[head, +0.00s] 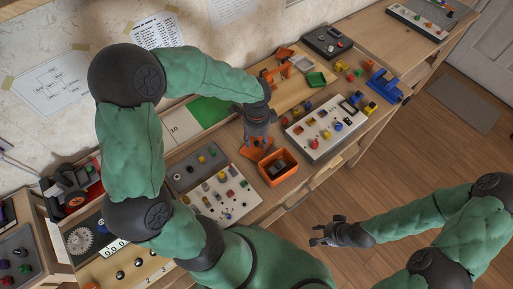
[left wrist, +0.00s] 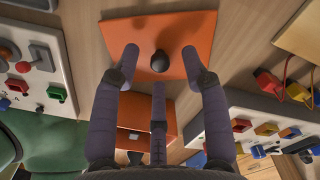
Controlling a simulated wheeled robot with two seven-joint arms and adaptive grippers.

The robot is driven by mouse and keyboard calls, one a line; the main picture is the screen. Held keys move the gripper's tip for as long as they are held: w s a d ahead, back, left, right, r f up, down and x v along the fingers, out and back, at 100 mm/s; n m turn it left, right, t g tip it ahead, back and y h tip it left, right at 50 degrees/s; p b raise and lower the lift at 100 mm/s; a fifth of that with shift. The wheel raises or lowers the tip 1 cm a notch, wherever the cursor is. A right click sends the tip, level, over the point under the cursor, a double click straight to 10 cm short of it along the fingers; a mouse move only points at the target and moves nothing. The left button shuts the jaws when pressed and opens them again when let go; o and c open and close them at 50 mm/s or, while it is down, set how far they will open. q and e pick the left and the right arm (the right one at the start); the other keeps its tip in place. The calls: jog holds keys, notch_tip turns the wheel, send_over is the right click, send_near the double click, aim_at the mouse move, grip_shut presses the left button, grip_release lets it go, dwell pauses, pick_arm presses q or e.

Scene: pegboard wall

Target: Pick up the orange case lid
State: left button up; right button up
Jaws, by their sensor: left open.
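The orange case lid is a flat orange plate with a dark round knob in its middle; it lies on the wooden bench in the left wrist view (left wrist: 210,27) and shows partly behind my left gripper in the head view (head: 249,154). My left gripper (head: 259,142) is open above the lid. In the left wrist view its fingers (left wrist: 160,58) are spread around the knob, apart from it. The open orange case (head: 279,179) stands just right of the lid. My right gripper (head: 322,236) is empty over the floor, its fingers apart.
A white panel with coloured knobs (head: 322,147) lies right of the case, and another knob panel (head: 222,193) lies to its left. A green and white board (head: 208,110) is behind my left arm. A blue object (head: 385,85) stands near the bench's right edge.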

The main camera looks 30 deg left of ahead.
pick_arm(q)
jog(key=shift+f, duration=0.6)
grip_shut()
pick_arm(e)
jog(key=shift+f, duration=0.25)
pick_arm(q)
jog(key=shift+r, duration=0.1)
